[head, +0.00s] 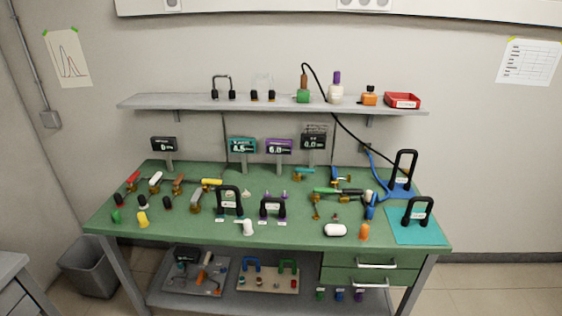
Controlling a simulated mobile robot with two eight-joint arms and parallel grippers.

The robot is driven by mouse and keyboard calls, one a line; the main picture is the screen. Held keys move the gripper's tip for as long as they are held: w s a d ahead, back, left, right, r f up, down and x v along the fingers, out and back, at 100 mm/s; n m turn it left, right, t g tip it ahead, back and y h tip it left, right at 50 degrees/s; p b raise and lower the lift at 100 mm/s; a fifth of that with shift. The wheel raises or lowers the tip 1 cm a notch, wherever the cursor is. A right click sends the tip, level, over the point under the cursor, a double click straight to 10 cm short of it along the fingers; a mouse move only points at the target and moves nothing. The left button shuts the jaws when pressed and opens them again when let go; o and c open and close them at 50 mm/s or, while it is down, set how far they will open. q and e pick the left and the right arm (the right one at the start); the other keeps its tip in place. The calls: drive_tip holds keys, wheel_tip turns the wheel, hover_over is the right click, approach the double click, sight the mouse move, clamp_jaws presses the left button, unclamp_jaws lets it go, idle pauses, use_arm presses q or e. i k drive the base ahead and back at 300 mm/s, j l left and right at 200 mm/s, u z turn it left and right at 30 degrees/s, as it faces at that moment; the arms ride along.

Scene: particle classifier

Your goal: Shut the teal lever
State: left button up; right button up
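A small teal lever (304,170) shows at the back of the green bench, right of the middle. It lies roughly level, with a small brass-coloured part just under it. It is too small to tell whether it is open or shut. Neither of my grippers shows in the head view.
The green workbench (185,226) carries several coloured levers on the left, including a yellow lever (211,182), and black arch handles in the middle. Small display signs stand along the back. A grey shelf (180,103) hangs above. A teal mat (400,233) lies front right.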

sight(297, 170)
drive_tip(key=i+j+u, duration=0.15)
drive_tip(key=i, duration=0.4)
drive_tip(key=i+j+u, duration=0.15)
drive_tip(key=i, duration=0.45)
drive_tip(key=i+j+u, duration=0.15)
drive_tip(key=i, duration=0.4)
